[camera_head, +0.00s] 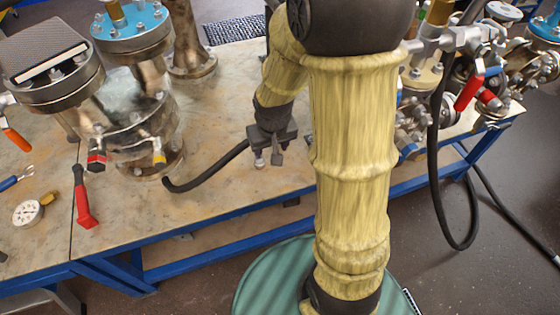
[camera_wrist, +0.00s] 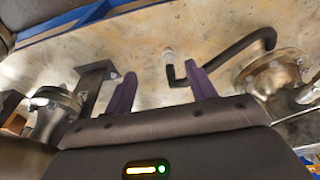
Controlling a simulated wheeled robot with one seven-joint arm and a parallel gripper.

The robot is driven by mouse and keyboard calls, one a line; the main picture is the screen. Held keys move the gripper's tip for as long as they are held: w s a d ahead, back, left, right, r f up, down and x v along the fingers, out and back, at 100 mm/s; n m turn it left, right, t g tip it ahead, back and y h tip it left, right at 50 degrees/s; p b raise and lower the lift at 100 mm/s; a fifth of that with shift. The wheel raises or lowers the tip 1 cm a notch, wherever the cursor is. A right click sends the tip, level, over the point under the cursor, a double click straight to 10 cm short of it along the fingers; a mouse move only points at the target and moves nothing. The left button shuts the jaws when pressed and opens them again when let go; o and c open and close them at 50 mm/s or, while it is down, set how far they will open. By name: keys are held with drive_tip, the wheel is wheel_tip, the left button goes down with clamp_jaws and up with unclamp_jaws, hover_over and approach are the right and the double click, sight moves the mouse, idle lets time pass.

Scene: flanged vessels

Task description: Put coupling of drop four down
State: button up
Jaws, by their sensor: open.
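The coupling (camera_wrist: 169,56) is a small pale tip on the bent end of a black hose (camera_wrist: 238,48). In the wrist view it lies against the stone-look table top, just beyond my open gripper (camera_wrist: 163,76). It is apart from both purple fingers and nearer the right one. In the head view the hose (camera_head: 205,170) runs from the glass-bodied vessel to beneath my gripper (camera_head: 268,158), where a small pale tip (camera_head: 259,162) shows. My wrist partly hides that end there. I cannot tell whether the coupling touches the table along its whole length.
A flanged vessel with a blue lid (camera_head: 130,25) stands to the left. A red-handled tool (camera_head: 82,200) and a round gauge (camera_head: 28,212) lie on the table (camera_head: 150,215). Valves with a red lever (camera_head: 468,92) crowd the right. The blue-framed front edge is close to my gripper.

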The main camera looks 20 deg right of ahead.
drive_tip(key=s+r, duration=0.3)
drive_tip(key=s, duration=0.5)
drive_tip(key=shift+s+a+r, duration=0.2)
drive_tip(key=shift+r, duration=0.15)
idle(0.4)
drive_tip(key=w+p+v, duration=0.2)
drive_tip(key=p+v, duration=0.6)
drive_tip(key=w+r+p+v, duration=0.1)
drive_tip(key=p+v, duration=0.8)
drive_tip(key=shift+w+d, duration=0.2)
drive_tip(key=shift+w, duration=0.2)
